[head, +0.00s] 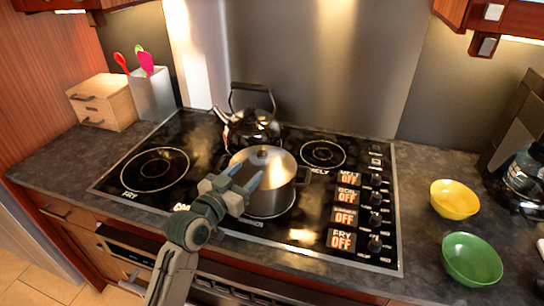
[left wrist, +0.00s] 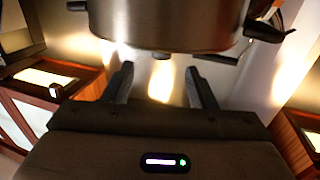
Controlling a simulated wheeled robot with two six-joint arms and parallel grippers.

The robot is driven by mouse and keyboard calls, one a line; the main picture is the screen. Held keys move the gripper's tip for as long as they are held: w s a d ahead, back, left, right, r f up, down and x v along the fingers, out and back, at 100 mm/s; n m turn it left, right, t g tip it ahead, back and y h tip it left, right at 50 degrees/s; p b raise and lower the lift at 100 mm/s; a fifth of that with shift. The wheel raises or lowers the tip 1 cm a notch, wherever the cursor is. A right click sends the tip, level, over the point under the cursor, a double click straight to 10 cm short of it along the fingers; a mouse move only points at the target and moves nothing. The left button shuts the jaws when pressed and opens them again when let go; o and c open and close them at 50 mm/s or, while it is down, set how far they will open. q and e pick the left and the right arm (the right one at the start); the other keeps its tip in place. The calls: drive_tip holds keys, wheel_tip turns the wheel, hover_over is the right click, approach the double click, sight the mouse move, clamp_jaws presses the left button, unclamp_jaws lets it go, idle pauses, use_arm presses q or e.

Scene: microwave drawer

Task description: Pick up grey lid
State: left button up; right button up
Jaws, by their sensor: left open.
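The grey lid (head: 266,163) sits on a metal pot (head: 271,201) on the middle front burner, with a small dark knob on top. My left gripper (head: 249,174) is open and empty, in front of the lid in the head view and covering part of the lid and pot. In the left wrist view, the metal pot (left wrist: 165,22) fills the top with dark handles at both sides. A small dark knob shows at its lower edge, between and beyond the open fingers of my left gripper (left wrist: 160,72). My right gripper is out of view.
A shiny kettle (head: 252,127) stands behind the pot on the black cooktop (head: 215,145). A yellow bowl (head: 454,200) and a green bowl (head: 471,260) are on the right counter. A utensil holder (head: 153,95) and a wooden drawer box (head: 103,101) stand at the back left.

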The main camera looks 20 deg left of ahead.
sight(265, 151)
use_arm(q)
drive_tip(key=x, duration=0.1)
drive_tip(key=p+x, duration=0.1)
drive_tip(key=x, duration=0.2)
drive_tip(key=shift+w+r, duration=0.15)
drive_tip(key=shift+r, duration=0.2)
drive_tip(key=shift+w+d, duration=0.1)
drive_tip(key=shift+w, duration=0.2)
drive_tip(key=p+x, duration=0.3)
drive_tip(key=x, duration=0.2)
drive_tip(key=shift+r, duration=0.1)
drive_tip(key=shift+w, duration=0.35)
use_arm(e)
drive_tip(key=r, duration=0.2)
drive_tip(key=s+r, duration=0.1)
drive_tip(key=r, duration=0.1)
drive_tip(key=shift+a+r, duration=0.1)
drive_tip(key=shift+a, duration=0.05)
use_arm(q)
drive_tip(key=shift+c, duration=0.3)
clamp_jaws()
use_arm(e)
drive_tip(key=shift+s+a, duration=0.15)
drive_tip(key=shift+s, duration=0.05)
